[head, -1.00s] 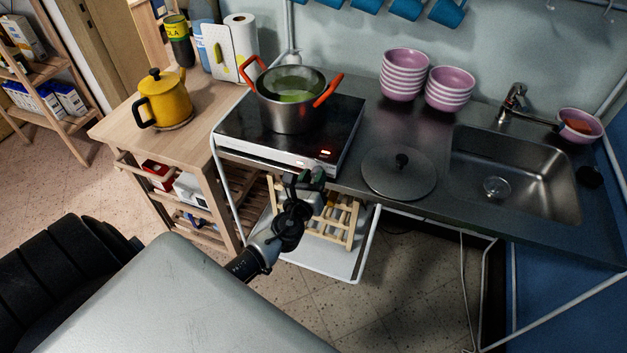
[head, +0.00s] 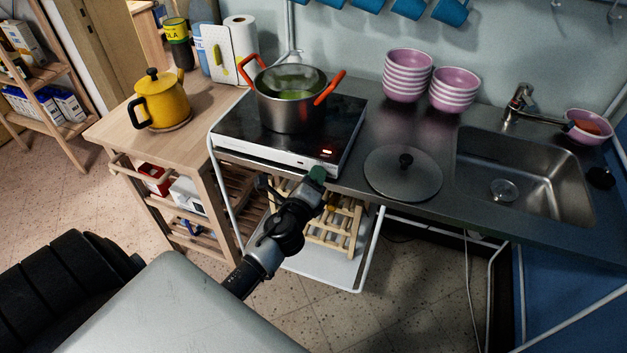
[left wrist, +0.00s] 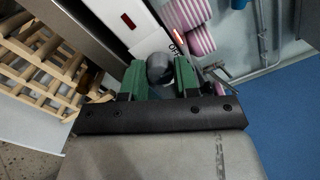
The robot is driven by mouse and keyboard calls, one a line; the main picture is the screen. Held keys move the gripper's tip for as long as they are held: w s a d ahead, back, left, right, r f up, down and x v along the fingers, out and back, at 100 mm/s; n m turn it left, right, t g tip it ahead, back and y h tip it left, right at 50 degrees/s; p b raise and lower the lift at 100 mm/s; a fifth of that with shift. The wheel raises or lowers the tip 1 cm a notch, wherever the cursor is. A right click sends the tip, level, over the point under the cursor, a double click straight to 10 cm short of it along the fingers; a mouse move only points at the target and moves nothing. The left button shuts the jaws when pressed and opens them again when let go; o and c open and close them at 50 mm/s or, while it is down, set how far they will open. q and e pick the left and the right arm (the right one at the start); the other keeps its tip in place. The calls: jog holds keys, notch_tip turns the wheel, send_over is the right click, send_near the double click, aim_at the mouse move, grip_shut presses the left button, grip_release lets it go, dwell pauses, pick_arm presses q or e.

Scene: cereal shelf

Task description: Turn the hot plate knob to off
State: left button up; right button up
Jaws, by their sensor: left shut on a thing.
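My left gripper (head: 316,175) is at the front panel. In the left wrist view, its green fingers (left wrist: 158,76) are shut on the knob, one on each side. The gripper hides the knob in the head view, and I cannot tell the knob's setting. My right gripper is not in view.
A steel pot (head: 290,112) with red handles and green contents stands on the hot plate. A lid (head: 390,178) lies on the counter to its right. A wooden rack (head: 340,225) sits below. A yellow kettle (head: 162,103) stands on the wooden cart (head: 115,130) at left.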

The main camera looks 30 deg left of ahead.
pick_arm(q)
jog(key=shift+n, duration=0.5)
jog(key=o, duration=0.9)
jog(key=shift+o, duration=0.2)
jog(key=b+v, duration=0.2)
jog(key=v, duration=0.8)
jog(key=shift+s, duration=0.35)
jog(key=shift+d, duration=0.15)
